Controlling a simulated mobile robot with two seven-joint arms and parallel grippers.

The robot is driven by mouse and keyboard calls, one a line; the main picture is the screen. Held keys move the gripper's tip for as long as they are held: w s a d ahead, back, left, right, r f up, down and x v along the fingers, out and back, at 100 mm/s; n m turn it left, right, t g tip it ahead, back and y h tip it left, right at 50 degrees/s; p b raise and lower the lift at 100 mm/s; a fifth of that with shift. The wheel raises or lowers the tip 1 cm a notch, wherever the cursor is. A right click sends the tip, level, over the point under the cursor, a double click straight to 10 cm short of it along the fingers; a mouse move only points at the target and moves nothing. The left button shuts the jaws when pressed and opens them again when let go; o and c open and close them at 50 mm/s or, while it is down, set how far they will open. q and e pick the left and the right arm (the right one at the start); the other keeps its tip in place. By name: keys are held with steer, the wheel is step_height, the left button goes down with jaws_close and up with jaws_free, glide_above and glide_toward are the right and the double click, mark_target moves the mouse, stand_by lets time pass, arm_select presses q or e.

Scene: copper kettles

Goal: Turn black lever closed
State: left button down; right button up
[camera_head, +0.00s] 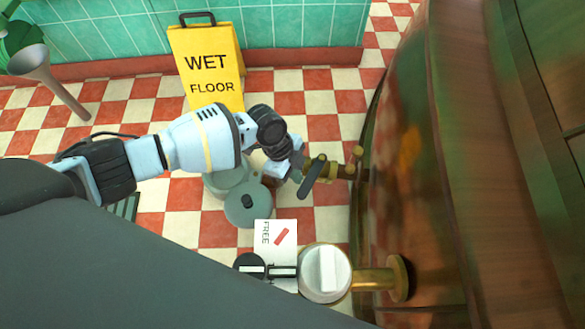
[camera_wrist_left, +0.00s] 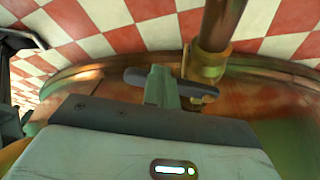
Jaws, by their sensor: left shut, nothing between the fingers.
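The black lever (camera_head: 311,179) is a dark bar on a brass valve (camera_head: 340,172) that sticks out from the copper kettle (camera_head: 450,150). In the left wrist view the lever (camera_wrist_left: 205,90) lies crosswise behind my fingers, below a brass pipe. My left gripper (camera_head: 290,169) is shut and empty, close beside the lever on its left. Its fingers (camera_wrist_left: 162,86) overlap the middle of the lever in the wrist view and hide part of it; I cannot tell whether they touch. My right gripper is not in view.
A white round fitting (camera_head: 324,273) on a brass pipe stands in front, beside a white card (camera_head: 275,240) marked FREE. A grey-green lidded container (camera_head: 248,204) is below my left arm. A yellow wet floor sign (camera_head: 207,66) stands behind on the checkered floor.

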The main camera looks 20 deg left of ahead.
arm_select(q)
steer(key=shift+s+d+r+n+t+p, duration=0.1)
steer(key=shift+s+d+n+t+p, duration=0.1)
steer(key=shift+d+n+p, duration=0.25)
steer(key=shift+s+d+r+n+t+p, duration=0.1)
steer(key=shift+s+d+n+t+p, duration=0.1)
steer(key=shift+d+n+p, duration=0.3)
steer(key=shift+d+f, duration=0.15)
steer(key=shift+d, duration=0.05)
steer(key=shift+s+d, duration=0.1)
steer(key=shift+d, duration=0.15)
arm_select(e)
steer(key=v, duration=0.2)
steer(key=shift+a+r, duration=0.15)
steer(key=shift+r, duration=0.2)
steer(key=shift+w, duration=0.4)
